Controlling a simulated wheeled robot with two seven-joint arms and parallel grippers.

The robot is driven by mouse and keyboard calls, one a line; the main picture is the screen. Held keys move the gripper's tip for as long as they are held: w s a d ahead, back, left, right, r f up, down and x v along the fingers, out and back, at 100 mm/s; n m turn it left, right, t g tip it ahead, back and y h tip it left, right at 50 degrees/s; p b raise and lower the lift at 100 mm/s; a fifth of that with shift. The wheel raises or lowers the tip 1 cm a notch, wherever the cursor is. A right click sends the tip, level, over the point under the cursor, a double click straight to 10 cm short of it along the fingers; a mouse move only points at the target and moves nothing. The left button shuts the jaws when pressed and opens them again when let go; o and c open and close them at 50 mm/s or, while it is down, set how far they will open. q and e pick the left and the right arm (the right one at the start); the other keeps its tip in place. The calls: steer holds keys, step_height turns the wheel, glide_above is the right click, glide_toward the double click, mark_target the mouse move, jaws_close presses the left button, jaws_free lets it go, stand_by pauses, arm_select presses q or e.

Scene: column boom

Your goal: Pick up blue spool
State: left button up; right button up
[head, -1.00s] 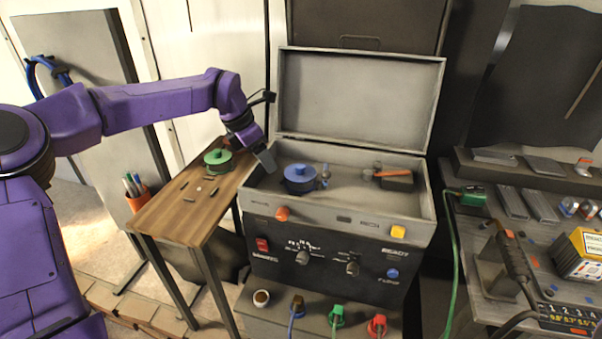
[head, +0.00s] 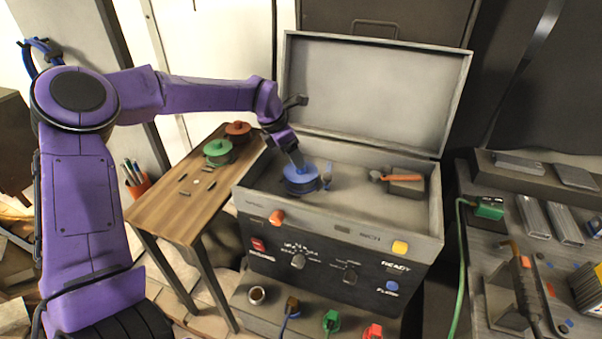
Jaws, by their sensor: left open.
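The blue spool (head: 301,181) lies in the open grey case, toward the left of its upper tray. It has a round blue top with a knob and a darker blue body below. My left gripper (head: 296,160) is directly above the spool, its fingers pointing down at the knob. The gripper is open, and the fingertips are close to the spool's top; whether they touch it is hard to tell. My right gripper is not in view.
A wooden side table (head: 165,210) holds a green spool (head: 217,151), a red spool (head: 238,129) and small dark pieces. The case's lid (head: 375,90) stands up behind the tray. An orange-handled hammer (head: 400,178) lies on a dark block to the right.

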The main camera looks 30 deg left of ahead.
mark_target(301, 173)
arm_select(q)
steer(key=x, duration=0.4)
steer(key=shift+w+a+r+p, duration=0.1)
steer(key=shift+w+p, duration=0.2)
steer(key=shift+p, duration=0.05)
steer(key=shift+s+r, duration=0.15)
steer(key=shift+s, duration=0.05)
jaws_close()
stand_by(0.6)
steer(key=shift+w, duration=0.1)
